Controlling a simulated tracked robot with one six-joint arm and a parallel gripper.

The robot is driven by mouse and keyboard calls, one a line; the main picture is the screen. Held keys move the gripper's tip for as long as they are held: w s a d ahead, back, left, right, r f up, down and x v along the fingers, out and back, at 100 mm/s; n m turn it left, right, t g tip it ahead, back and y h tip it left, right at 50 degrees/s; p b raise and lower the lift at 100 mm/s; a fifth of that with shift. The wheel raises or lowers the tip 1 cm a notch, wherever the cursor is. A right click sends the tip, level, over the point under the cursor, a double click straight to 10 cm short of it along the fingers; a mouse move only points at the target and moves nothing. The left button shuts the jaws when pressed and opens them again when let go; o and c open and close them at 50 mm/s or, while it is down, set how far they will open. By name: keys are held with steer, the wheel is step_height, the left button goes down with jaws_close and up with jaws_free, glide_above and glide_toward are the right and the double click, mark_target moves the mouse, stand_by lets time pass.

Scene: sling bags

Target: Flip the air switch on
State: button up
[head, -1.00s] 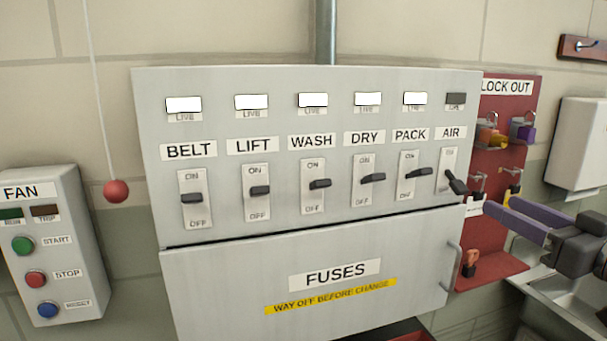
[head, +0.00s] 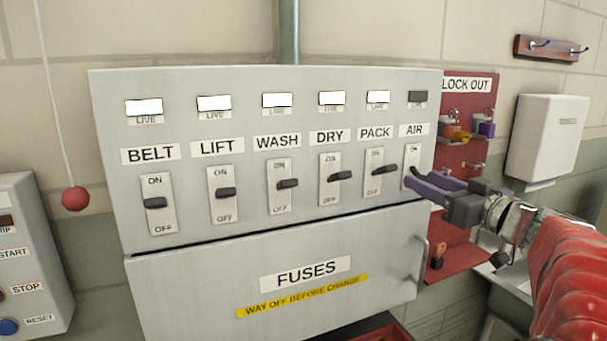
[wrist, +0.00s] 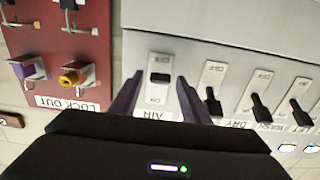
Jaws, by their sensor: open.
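The AIR switch plate (head: 413,158) is the rightmost in the row on the grey panel (head: 200,75). Its lever is hidden behind my gripper (head: 414,181) in the head view. The wrist view, upside down, shows the dark AIR lever (wrist: 159,77) between my open fingers (wrist: 158,84), with a visible gap on each side. The fingertips are close to the panel; whether they touch it I cannot tell. The AIR lamp (head: 418,97) is dark.
PACK (head: 384,169) is the closest switch on the left; its lamp and the others on that side are lit white. The red lock-out board (head: 470,88) with padlocks is on the right. The fuse door handle (head: 421,262) sticks out below.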

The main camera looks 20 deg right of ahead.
steer(key=shift+w, duration=0.85)
steer(key=shift+c, duration=0.7)
steer(key=c, duration=0.9)
